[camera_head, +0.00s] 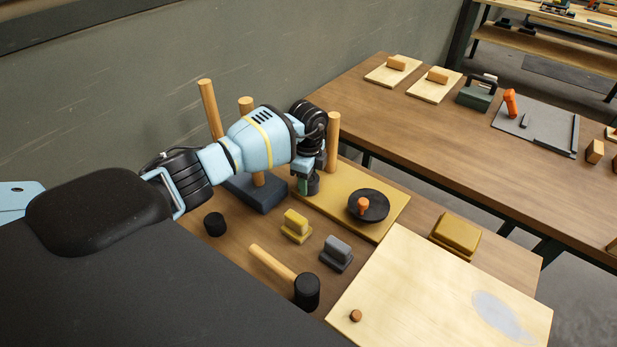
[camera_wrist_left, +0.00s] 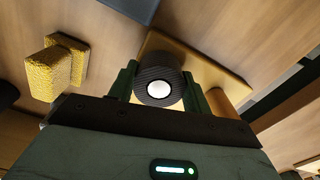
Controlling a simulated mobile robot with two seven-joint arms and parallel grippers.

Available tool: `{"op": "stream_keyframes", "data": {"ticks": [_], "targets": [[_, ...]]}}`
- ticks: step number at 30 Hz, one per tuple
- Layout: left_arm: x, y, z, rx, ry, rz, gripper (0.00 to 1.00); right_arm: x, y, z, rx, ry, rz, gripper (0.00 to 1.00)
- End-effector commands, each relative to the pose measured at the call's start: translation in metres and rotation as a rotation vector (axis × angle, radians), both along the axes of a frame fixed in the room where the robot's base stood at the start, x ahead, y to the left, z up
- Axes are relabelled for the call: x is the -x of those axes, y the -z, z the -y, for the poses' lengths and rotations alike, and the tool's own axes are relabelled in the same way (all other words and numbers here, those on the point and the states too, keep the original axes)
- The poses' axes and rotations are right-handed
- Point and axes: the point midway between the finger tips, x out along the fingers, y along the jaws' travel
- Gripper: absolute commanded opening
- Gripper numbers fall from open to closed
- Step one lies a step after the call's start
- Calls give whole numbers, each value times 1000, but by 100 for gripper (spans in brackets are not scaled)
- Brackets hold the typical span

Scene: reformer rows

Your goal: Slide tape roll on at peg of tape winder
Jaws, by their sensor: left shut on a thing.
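The tape winder is a mustard-yellow board (camera_head: 375,222) with an upright wooden peg (camera_head: 333,142) at its back and a black disc (camera_head: 369,206) with an orange knob towards its front. My left gripper (camera_head: 306,184) is low over the board's left end, in front of and beside the peg. In the left wrist view its two green fingers are shut on a dark ribbed tape roll (camera_wrist_left: 148,92) with a pale round centre. The roll is beside the peg (camera_wrist_left: 220,103), not around it. The roll is mostly hidden in the head view. My right gripper is not in view.
A blue block (camera_head: 262,195) with wooden posts stands behind my left arm. A yellow block (camera_head: 296,226), a grey block (camera_head: 336,252), a black-headed mallet (camera_head: 306,291) and a black cylinder (camera_head: 214,224) stand in front. A pale board (camera_head: 420,290) lies at the front right.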

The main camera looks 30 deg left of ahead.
Motion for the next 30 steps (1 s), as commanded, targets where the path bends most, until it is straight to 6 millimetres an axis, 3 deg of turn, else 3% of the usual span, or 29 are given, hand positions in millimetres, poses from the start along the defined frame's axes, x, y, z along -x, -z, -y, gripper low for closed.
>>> {"op": "stream_keyframes", "data": {"ticks": [6, 7, 12, 22, 30], "targets": [[0, 5, 0, 0, 0, -1, 26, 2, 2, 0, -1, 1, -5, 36], [0, 5, 0, 0, 0, -1, 53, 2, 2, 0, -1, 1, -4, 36], [0, 4, 0, 0, 0, 0, 74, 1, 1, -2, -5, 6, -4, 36], [0, 3, 0, 0, 0, 1, 74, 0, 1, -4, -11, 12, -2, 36], [-1, -38, 0, 0, 0, 6, 74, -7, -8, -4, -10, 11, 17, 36]]}}
